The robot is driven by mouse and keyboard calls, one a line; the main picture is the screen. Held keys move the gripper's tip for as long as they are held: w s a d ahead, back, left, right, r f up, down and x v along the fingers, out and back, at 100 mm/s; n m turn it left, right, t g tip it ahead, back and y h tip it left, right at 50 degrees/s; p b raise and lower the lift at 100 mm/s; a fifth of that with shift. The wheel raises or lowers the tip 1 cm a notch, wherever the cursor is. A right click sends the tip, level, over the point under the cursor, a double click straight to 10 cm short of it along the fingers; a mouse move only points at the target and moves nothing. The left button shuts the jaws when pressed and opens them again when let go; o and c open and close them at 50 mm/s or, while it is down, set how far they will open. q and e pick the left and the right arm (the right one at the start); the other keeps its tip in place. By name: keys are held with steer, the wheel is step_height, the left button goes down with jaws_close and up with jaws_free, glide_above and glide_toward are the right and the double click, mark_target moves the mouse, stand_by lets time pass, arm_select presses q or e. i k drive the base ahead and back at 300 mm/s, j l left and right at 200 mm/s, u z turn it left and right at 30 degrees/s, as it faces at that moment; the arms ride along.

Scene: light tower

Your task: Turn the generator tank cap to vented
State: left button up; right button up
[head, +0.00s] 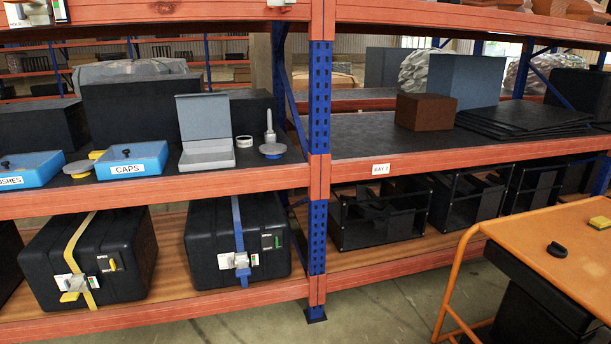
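No tank cap can be made out for certain in the head view. Several dark open-framed units stand on the lower right shelf, one at the left of the row (380,217) and another beside it (470,203); they may be generators, but their tops are in shadow under the shelf beam. A blue box labelled CAPS (128,161) sits on the middle left shelf. Neither of my grippers is in view.
Two black strapped cases, left (130,245) and right (205,240), stand on the lower left shelf. A blue upright (318,120) divides the bays. An orange cart (560,230) stands at right, carrying a small black piece (558,250). Concrete floor shows between cart and shelf.

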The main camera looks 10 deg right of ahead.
mark_target(555, 249)
steer(key=i+z, duration=0.4)
steer(key=i+j+z, duration=0.15)
steer(key=i+z, duration=0.2)
steer(key=i+j+z, duration=0.2)
steer(key=z, duration=0.2)
steer(key=i+j+z, duration=0.5)
steer(key=z, duration=0.3)
steer(key=i+j+z, duration=0.2)
steer(key=z, duration=0.25)
steer(key=i+j+z, duration=0.15)
steer(key=z, duration=0.25)
steer(key=j+z, duration=0.45)
steer(key=i+j+z, duration=0.15)
steer(key=z, duration=0.25)
